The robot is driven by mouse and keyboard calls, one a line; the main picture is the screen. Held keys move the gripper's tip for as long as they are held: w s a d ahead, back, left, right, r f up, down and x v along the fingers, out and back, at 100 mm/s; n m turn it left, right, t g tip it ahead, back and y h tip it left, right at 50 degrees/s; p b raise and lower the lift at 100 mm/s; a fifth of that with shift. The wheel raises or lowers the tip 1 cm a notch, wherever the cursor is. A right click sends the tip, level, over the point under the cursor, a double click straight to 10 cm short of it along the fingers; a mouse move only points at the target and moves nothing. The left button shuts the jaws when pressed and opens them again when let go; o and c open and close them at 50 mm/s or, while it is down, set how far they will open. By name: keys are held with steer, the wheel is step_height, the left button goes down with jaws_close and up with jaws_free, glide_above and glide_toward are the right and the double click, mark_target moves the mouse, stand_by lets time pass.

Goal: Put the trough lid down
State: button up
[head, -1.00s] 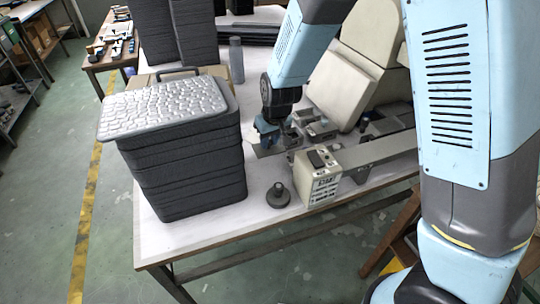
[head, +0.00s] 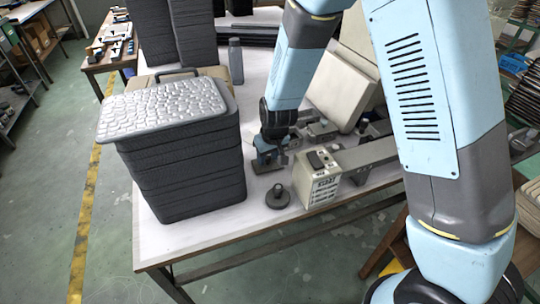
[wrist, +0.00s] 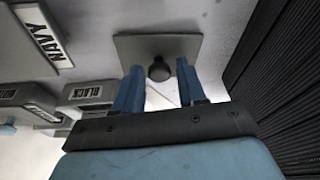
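The trough lid is a flat grey square plate (wrist: 190,45) with a dark round knob (wrist: 160,70) in the middle, at the top of the wrist view. In the head view the lid (head: 262,168) appears to lie on the white table top, right of the black tray stack and partly hidden by my gripper. My gripper (wrist: 160,66) is open, its two blue fingertips on either side of the knob with gaps showing. In the head view my gripper (head: 269,158) points down just above the lid.
A stack of black trays with a pebbled grey top (head: 165,108) stands close left. A labelled beige box (head: 317,180) and a round dark knobbed weight (head: 277,196) stand in front. Grey troughs (head: 318,130) lie behind right. Wrist view labels read NAVY (wrist: 42,32) and BLACK (wrist: 88,91).

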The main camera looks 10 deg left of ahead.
steer(key=shift+o, duration=0.8)
steer(key=shift+r, duration=0.1)
steer(key=shift+r, duration=0.1)
steer(key=shift+r, duration=0.3)
steer(key=v, duration=1.1)
steer(key=shift+s+r, duration=0.1)
steer(key=shift+r, duration=0.05)
